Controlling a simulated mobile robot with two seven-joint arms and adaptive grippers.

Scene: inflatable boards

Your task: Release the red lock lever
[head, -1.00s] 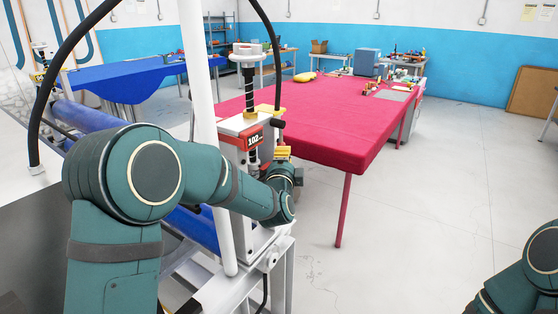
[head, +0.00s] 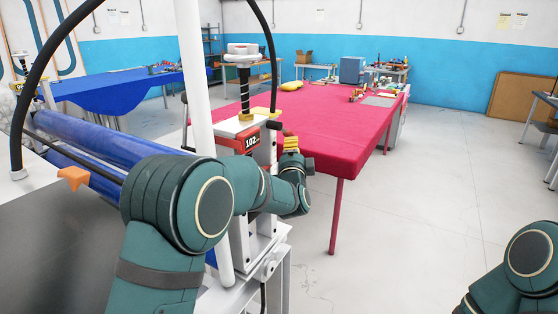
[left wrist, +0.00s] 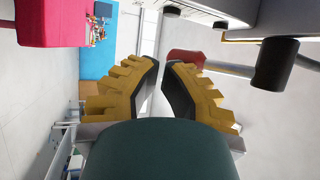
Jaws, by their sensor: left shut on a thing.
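A machine post with a red "102" label (head: 250,141) stands left of the red-covered table in the head view. My left gripper (head: 291,143) is at its right side, yellow fingers pointing up. In the left wrist view, the fingertips of my left gripper (left wrist: 161,62) lean close together. A red lever end (left wrist: 186,57) shows at the right fingertip; the fingers partly hide it, and the exact contact is hard to see. I take it as the red lock lever, held by the gripper. I cannot make the lever out in the head view. My right gripper is out of view.
A black knob (left wrist: 276,65) sticks out from the machine, right of the fingers in the wrist view. A white upright pole (head: 200,100) stands beside my left arm. The red table (head: 335,130) is just behind the gripper. Open floor lies to the right.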

